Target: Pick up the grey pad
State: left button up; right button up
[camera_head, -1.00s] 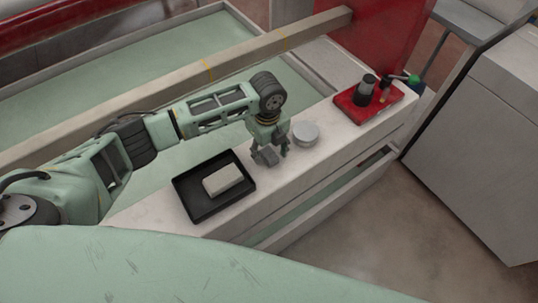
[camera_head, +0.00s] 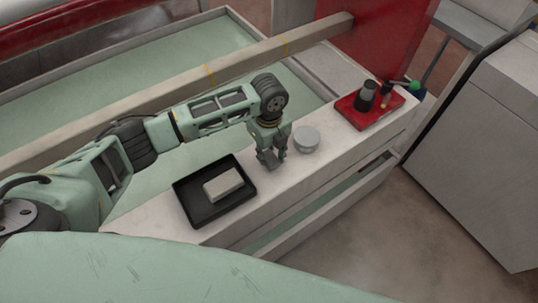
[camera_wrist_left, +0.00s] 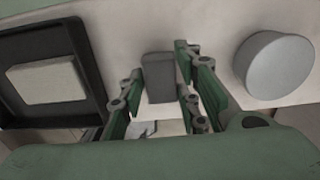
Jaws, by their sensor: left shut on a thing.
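The grey pad (camera_wrist_left: 159,78) is a small dark grey block. It stands between the fingers of my left gripper (camera_wrist_left: 160,88) in the left wrist view. In the head view my left gripper (camera_head: 272,160) points down at the pale ledge, between the black tray and the round dish. It is shut on the pad, which is partly hidden by the fingers there. I cannot tell whether the pad is touching the ledge. My right gripper is not in view.
A black tray (camera_head: 188,208) with a white block (camera_head: 223,185) lies left of the gripper. A round grey dish (camera_head: 306,139) stands close on the right. A red tray (camera_head: 352,116) with a dark cylinder (camera_head: 365,96) sits at the ledge's far end.

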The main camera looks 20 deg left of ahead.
aim_at(269, 155)
pick_arm(q)
notch_tip(269, 155, up, 3)
jog(key=shift+r, duration=0.15)
jog(key=w+d+r, duration=0.2)
jog(key=d+r, duration=0.1)
jog(key=d, duration=0.2)
jog(key=w+d+r+b, duration=0.1)
jog(key=w+d+r, duration=0.1)
jog(key=d, duration=0.4)
jog(key=shift+w+r, duration=0.15)
jog(key=shift+r, duration=0.65)
jog(key=shift+a, duration=0.1)
